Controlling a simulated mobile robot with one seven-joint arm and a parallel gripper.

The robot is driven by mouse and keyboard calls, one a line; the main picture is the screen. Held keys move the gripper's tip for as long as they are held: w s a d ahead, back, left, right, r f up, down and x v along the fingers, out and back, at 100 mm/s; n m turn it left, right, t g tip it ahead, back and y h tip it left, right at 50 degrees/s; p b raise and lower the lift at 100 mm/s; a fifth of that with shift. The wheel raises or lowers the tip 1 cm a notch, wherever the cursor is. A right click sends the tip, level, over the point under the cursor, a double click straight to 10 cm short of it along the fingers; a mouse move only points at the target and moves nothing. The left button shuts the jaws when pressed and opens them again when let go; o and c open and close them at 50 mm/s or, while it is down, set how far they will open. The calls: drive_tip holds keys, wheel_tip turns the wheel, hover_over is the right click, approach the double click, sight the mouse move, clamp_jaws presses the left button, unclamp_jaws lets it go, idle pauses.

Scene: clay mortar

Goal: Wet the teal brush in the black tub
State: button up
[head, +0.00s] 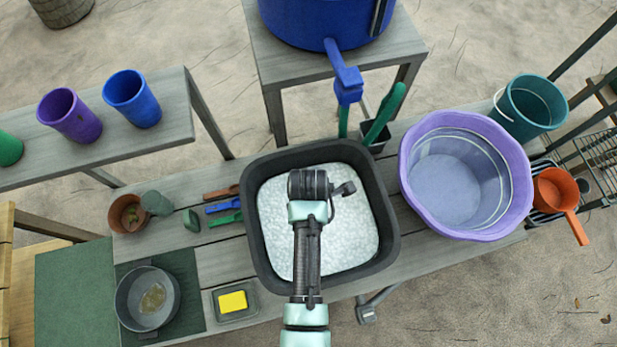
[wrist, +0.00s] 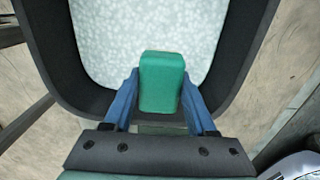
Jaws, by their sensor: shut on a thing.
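The black tub (head: 383,251) stands on the slatted bench and holds a pale, speckled, foamy-looking surface (head: 345,235). In the wrist view the tub's dark wall (wrist: 50,50) curves around that pale surface. My gripper (wrist: 160,88) has blue fingers and is shut on the teal brush (wrist: 161,70), which shows as a rounded green-teal block between them. The brush is over the inside of the tub, near one wall. I cannot tell whether its lower end touches the surface. In the head view my arm hides the brush and fingers.
A purple basin (head: 517,195) stands close right of the tub. Left of it lie small brown, blue and green tools (head: 222,208) and a yellow sponge (head: 233,301) in a dish. A blue barrel's tap (head: 347,85) hangs behind the tub, near upright green handles (head: 384,112).

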wheel_tip(320, 180, down, 17)
drive_tip(key=b, duration=1.6)
drive_tip(key=shift+r+b, duration=0.15)
drive_tip(key=shift+b, duration=0.2)
drive_tip(key=shift+r, duration=0.15)
wheel_tip(320, 180, up, 17)
drive_tip(key=p, duration=1.7)
drive_tip(key=shift+p, duration=0.4)
drive_tip(key=shift+f, duration=0.25)
